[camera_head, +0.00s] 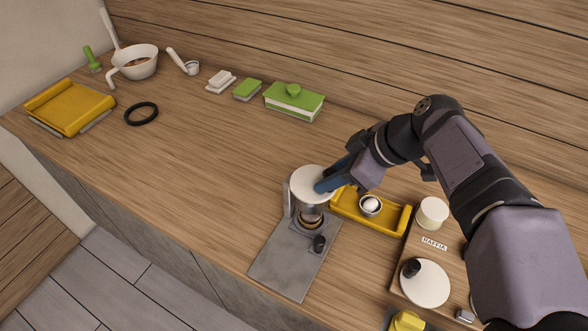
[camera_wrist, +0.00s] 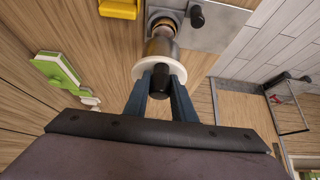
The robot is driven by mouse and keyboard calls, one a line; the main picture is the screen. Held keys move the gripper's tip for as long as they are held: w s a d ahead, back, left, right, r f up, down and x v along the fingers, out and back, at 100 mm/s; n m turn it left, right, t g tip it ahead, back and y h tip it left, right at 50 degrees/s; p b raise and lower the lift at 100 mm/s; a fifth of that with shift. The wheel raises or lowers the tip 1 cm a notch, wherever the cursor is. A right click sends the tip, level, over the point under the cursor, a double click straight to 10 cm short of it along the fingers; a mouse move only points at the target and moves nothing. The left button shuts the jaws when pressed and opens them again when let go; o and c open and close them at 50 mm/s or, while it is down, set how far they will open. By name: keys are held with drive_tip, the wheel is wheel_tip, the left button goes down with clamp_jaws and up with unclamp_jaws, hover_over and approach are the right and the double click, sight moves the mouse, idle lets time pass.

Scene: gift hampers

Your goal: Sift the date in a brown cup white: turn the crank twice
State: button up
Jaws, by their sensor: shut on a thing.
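A metal sifter (camera_head: 306,205) with a flat white disc (camera_head: 309,181) on top stands on a grey plate (camera_head: 278,268). In the wrist view the disc (camera_wrist: 142,68) carries a black knob (camera_wrist: 160,78). My gripper (camera_head: 326,186) has its blue fingers on either side of this knob and is shut on it; the wrist view shows the grip (camera_wrist: 160,88). A brown cup (camera_head: 312,219) sits under the sifter, mostly hidden; its rim also shows in the wrist view (camera_wrist: 162,25). I cannot see a date inside it. Another black knob (camera_head: 319,243) stands on the plate.
A yellow tray (camera_head: 394,219) holding a small metal cup (camera_head: 371,207) with a white ball lies close right. The left-middle counter is clear.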

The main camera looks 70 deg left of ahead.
drive_tip(key=shift+s+d+f+b, duration=0.25)
drive_tip(key=shift+s+b, duration=0.15)
drive_tip(key=shift+b, duration=0.15)
drive_tip(key=shift+s+r, duration=0.1)
drive_tip(key=shift+r, duration=0.1)
drive_tip(key=shift+s+d+b, duration=0.25)
drive_tip(key=shift+s+b, duration=0.2)
drive_tip(key=shift+s, duration=0.05)
drive_tip(key=shift+s, duration=0.65)
